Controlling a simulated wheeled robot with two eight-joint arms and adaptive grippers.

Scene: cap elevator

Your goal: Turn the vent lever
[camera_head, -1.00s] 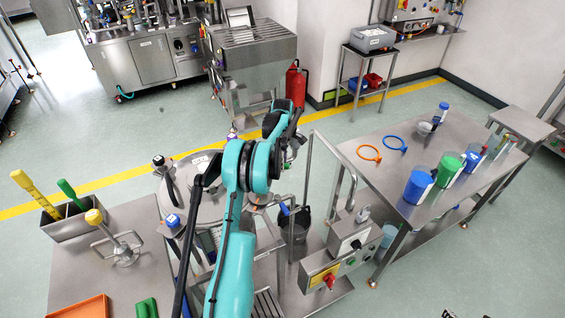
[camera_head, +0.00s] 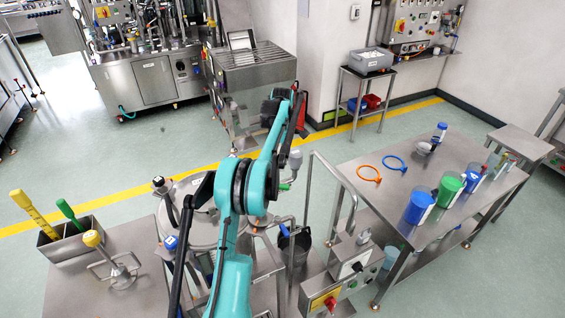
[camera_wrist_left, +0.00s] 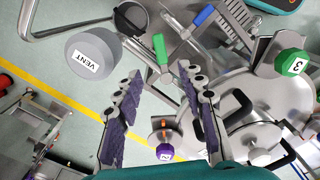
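The grey, rounded vent knob (camera_wrist_left: 92,55), with a white VENT label, is at the upper left of the left wrist view. It also shows as a grey knob (camera_head: 295,159) just right of my arm in the head view. My left gripper (camera_wrist_left: 160,72) is open and empty, its two purple-padded fingers spread. The knob lies outside the fingers, beyond the left one, and no finger is around it. In the head view the fingers are mostly hidden by my arm. My right gripper is not in view.
A green handle (camera_wrist_left: 160,49) and a blue handle (camera_wrist_left: 204,16) lie near the fingers' line. A green knob marked 3 (camera_wrist_left: 291,63) and a purple knob marked 2 (camera_wrist_left: 165,152) are on the round vessel. A bent metal pipe (camera_head: 335,180) stands right of my arm.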

